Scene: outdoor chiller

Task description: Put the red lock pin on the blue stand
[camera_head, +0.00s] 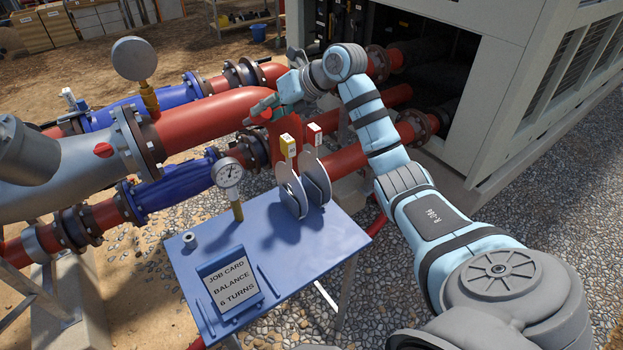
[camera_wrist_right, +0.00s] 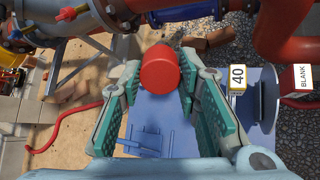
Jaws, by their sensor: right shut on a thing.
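The red lock pin (camera_wrist_right: 160,72) shows in the right wrist view as a red cylinder with its round end toward the camera. My right gripper (camera_wrist_right: 158,98) is shut on it, with teal finger pads on either side. In the head view my right gripper (camera_head: 264,110) is above the red pipes, beyond the far edge of the blue stand. The blue stand (camera_head: 330,240) is a blue-topped table in the lower middle; it also shows below the fingers in the wrist view (camera_wrist_right: 160,108). My left gripper is not in view.
Bare blue top lies at the right front. Pipes with blue valves run behind.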

